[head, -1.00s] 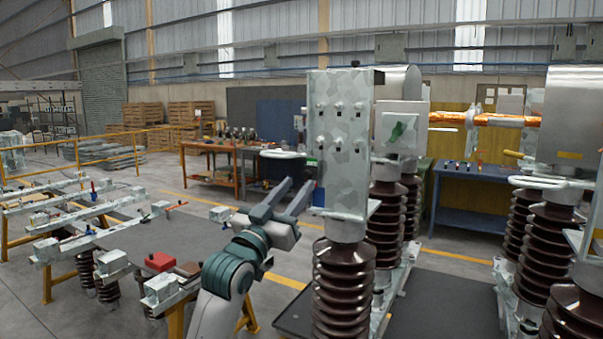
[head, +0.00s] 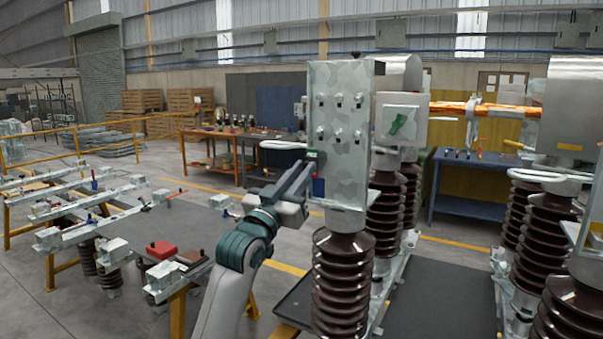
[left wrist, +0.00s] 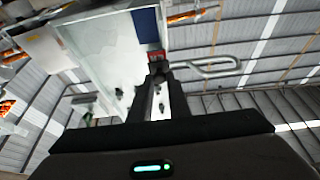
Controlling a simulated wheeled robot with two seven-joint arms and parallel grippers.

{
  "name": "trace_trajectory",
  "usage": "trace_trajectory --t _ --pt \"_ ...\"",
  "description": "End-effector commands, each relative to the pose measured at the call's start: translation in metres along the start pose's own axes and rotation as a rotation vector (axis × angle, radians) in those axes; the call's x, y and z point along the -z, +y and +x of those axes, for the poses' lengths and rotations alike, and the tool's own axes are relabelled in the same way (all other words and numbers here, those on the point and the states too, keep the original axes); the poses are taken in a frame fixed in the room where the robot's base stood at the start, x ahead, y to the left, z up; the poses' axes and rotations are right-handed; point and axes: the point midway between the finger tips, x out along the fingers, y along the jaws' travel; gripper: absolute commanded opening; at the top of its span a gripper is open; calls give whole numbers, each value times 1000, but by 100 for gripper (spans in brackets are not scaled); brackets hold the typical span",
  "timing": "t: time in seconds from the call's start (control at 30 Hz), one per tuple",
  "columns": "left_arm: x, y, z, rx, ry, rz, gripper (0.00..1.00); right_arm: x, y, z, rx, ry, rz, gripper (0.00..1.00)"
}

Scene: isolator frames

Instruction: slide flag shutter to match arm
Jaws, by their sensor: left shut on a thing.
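A small flag shutter (head: 312,155), green in the head view, sits at the left edge of a mottled grey steel box (head: 340,130) on a brown insulator. A blue patch (head: 318,187) shows below it. My left gripper (head: 307,168) reaches up to this edge from the lower left. In the left wrist view its fingers (left wrist: 158,68) are together on a small part beside a red patch (left wrist: 156,56) and the blue patch (left wrist: 147,28). The fingertips partly hide what they hold. An orange-covered horizontal arm (head: 480,109) spans behind, at the right. My right gripper is out of view.
A pale loop handle (head: 282,145) juts left from the box, close above my gripper; it also shows in the left wrist view (left wrist: 210,68). Brown ribbed insulators (head: 343,280) stand below and to the right. A rack with metal bars (head: 90,225) is at the left.

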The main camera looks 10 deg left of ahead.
Motion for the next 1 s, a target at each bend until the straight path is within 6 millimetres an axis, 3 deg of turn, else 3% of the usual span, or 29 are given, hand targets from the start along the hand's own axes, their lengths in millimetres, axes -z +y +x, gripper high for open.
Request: trace_trajectory --t 0.2,0.47,0.5,0.57,1.0 --pt "-21 0 -8 0 -2 1 0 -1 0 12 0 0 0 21" --pt "-23 0 -8 -1 -6 0 0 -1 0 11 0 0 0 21" --pt "-23 0 -8 -1 -7 0 23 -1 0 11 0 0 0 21" --pt "-23 0 -8 -1 -6 0 34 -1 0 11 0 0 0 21" --pt "-21 0 -12 0 -2 0 34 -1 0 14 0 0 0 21"
